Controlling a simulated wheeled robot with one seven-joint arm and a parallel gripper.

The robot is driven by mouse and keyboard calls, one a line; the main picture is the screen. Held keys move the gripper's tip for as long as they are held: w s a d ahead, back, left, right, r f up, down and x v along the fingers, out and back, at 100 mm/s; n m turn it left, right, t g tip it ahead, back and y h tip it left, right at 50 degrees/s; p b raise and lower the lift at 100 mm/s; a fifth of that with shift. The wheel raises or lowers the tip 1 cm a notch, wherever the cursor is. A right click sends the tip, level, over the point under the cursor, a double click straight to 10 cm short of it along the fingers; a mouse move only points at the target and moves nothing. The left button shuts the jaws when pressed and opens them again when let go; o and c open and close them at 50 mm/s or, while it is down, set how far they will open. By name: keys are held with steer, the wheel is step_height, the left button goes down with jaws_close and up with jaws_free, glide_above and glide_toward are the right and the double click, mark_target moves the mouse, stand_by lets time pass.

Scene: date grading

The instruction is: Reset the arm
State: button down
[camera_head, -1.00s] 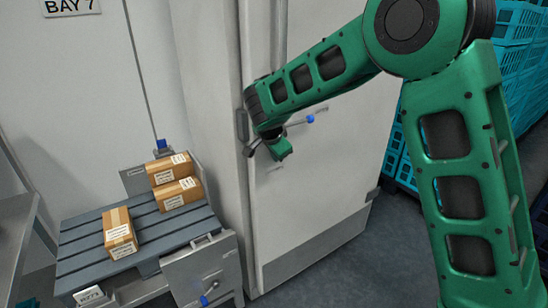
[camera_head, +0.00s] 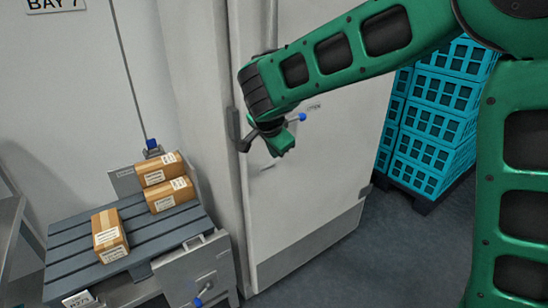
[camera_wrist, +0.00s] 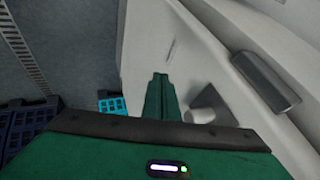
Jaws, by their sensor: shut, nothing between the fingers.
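My green arm reaches across the head view from the right. My gripper (camera_head: 281,143) is at its end, in front of the pale grey door (camera_head: 318,185), near the door's left edge. In the wrist view my gripper (camera_wrist: 160,78) shows its green fingers together with nothing between them. A door handle with a blue tip (camera_head: 302,117) is beside the gripper in the head view; part of it is hidden behind the wrist. I cannot tell whether the gripper touches it.
A slatted grey pallet (camera_head: 75,240) at the lower left carries brown boxes (camera_head: 110,235). A grey metal panel (camera_head: 195,272) stands at its front corner. Stacked cyan crates (camera_head: 430,125) stand right of the door. Dark floor (camera_head: 400,250) is clear in front of the crates.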

steer(key=s+d+r+n+g, duration=0.1)
steer(key=s+d, duration=0.4)
steer(key=d, duration=0.4)
steer(key=s+d+g+h, duration=0.1)
steer(key=s+d+g, duration=0.1)
steer(key=s+d, duration=0.5)
steer(key=s+d+r+n+g, duration=0.1)
steer(key=s+d, duration=0.2)
steer(key=d, duration=0.8)
steer(key=s+d+f+n+g+y, duration=0.1)
steer(key=s+d, duration=0.1)
steer(key=s, duration=0.6)
steer(key=s+d+f+n+g+y, duration=0.1)
steer(key=s+d+f, duration=0.1)
steer(key=s, duration=0.6)
steer(key=s+d+f+g, duration=0.1)
steer(key=s+d+f, duration=0.1)
steer(key=s, duration=0.6)
steer(key=shift+s+d+n+y, duration=0.3)
steer(key=shift+d+n+y, duration=0.1)
steer(key=shift+d, duration=0.25)
steer(key=shift+w+f, duration=0.25)
steer(key=shift+w, duration=0.35)
